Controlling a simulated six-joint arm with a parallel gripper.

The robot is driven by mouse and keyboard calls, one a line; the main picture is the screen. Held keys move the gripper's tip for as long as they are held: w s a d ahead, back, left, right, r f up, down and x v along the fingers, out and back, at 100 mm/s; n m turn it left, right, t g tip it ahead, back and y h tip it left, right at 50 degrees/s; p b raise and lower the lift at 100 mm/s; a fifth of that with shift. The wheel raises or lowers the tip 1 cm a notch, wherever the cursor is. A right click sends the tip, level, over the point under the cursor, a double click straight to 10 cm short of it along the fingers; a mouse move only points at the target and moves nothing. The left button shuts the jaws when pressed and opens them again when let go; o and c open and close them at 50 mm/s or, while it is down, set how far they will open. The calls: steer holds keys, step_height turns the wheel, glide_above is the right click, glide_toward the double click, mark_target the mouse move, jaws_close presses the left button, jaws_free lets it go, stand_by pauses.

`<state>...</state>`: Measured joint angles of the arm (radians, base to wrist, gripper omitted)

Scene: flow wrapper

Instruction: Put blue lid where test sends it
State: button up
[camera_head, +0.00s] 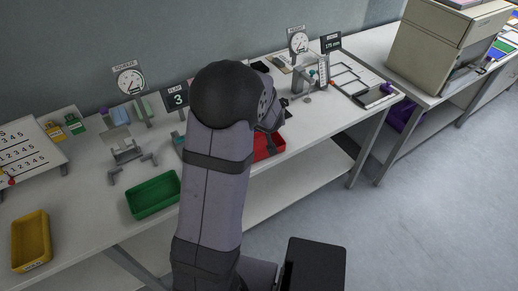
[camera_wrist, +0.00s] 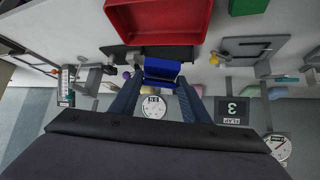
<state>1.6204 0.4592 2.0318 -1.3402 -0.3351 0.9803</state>
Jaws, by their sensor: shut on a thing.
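The blue lid (camera_wrist: 162,69) shows in the wrist view between the tips of my gripper (camera_wrist: 160,83), which is shut on it. In that view it appears just below the red tray (camera_wrist: 158,20); I cannot tell its height above the table. In the head view my arm hides the lid and most of my gripper. The red tray (camera_head: 270,146) is partly hidden behind my arm there. A green tray (camera_head: 152,196) and a yellow tray (camera_head: 31,240) stand to the left. A flap display (camera_head: 178,97) reads 3; it also shows upside down in the wrist view (camera_wrist: 234,110).
A squeeze gauge (camera_head: 130,82) stands at the back left behind a grey fixture (camera_head: 126,152). Another dial gauge (camera_head: 299,42) and a 175 mm display (camera_head: 331,43) stand further right. A beige cabinet (camera_head: 437,47) stands at the far right. The table's front edge is close to the trays.

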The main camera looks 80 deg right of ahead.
steer(key=shift+s+f+m+g, duration=0.3)
steer(key=shift+s+m+g, duration=0.2)
steer(key=shift+s+m, duration=0.2)
steer(key=b, duration=0.5)
glide_toward(260, 144)
steer(key=shift+w+x, duration=0.1)
steer(key=shift+x, duration=0.85)
steer(key=shift+w+x, duration=0.15)
steer(key=shift+x, duration=0.75)
steer(key=shift+f, duration=0.15)
steer(key=o, duration=1.4)
